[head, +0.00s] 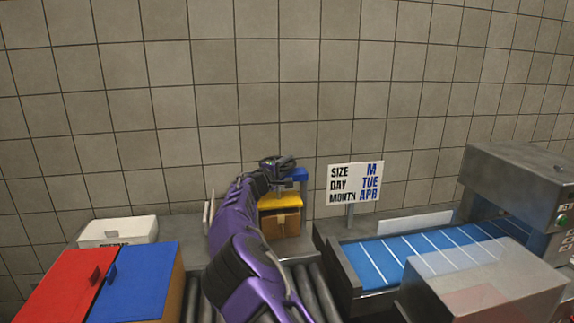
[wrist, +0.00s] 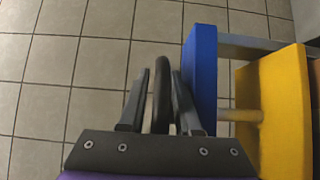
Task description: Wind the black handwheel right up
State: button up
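The black handwheel (wrist: 162,106) is seen nearly edge-on in the wrist view, left of the blue part (wrist: 201,75) of a press-like fixture. My gripper (wrist: 160,82) has one finger on each side of its rim; whether both fingers press on it is unclear. In the head view my gripper (head: 284,161) is at the top of the fixture, beside the blue part (head: 299,174), and mostly hides the wheel. Below is a yellow plate (head: 283,201), also large at the right of the wrist view (wrist: 277,115). It is directly above a brown box (head: 280,223), with no clear gap visible.
A red lid (head: 65,285), a blue lid (head: 133,280) and a white box (head: 118,231) stand left. A sign (head: 354,190) reads M, TUE, APR. Right are a blue conveyor (head: 400,258) and a grey machine (head: 520,180). The tiled wall is behind.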

grip_shut()
jog(key=shift+f+y+b, duration=0.2)
jog(key=shift+y+b, duration=0.1)
jog(key=shift+b, duration=0.4)
